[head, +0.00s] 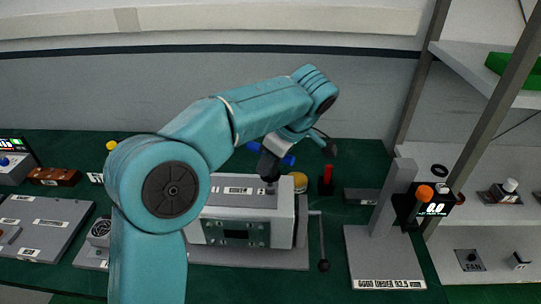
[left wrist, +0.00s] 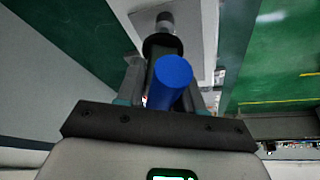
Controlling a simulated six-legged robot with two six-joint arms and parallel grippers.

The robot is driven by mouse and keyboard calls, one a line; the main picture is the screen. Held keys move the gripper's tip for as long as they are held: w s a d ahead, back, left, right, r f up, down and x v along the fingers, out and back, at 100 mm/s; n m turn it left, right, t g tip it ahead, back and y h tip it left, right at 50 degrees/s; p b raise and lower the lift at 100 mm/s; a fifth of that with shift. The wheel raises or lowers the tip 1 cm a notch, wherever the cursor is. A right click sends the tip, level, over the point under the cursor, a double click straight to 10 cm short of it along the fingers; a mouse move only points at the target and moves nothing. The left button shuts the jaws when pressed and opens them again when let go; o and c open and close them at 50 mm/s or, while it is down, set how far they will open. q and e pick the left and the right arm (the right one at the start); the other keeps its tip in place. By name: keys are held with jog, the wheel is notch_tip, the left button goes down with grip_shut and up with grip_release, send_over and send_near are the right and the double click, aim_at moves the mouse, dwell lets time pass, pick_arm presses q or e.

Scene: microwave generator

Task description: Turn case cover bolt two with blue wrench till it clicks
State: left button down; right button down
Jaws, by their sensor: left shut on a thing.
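My left gripper (head: 274,152) is shut on the blue wrench (head: 287,160), above the right part of the grey case. The wrench's blue handle shows on both sides of the gripper, and its dark shank points down to a grey bolt (head: 270,188) on the case cover (head: 240,192). In the left wrist view the blue handle end (left wrist: 172,72) lies between the fingers (left wrist: 166,92). The dark socket meets a grey bolt (left wrist: 164,18) there; I cannot tell how fully it is seated. My right gripper is out of view.
A lever with a black knob (head: 323,265) stands to the right of the case. A red-handled thing (head: 326,182) and a yellow knob (head: 299,181) are behind it. A grey stand (head: 386,240) with a 0.0 display is at right. Shelves stand further right.

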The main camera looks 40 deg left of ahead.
pick_arm(q)
jog(key=shift+n, duration=0.5)
jog(key=shift+f+m+b, duration=0.1)
jog(key=shift+m+b, duration=0.5)
jog(key=shift+m, duration=0.3)
jog(key=shift+m+t+b, duration=0.4)
jog(key=shift+m+t, duration=0.2)
jog(key=shift+m, duration=0.2)
jog(key=shift+r+n+g+p, duration=0.2)
jog(key=shift+n+g+p, duration=0.2)
jog(key=shift+n+p, duration=0.35)
jog(key=shift+f+n+g, duration=0.15)
jog(key=shift+n+g, duration=0.15)
jog(key=shift+n, duration=0.55)
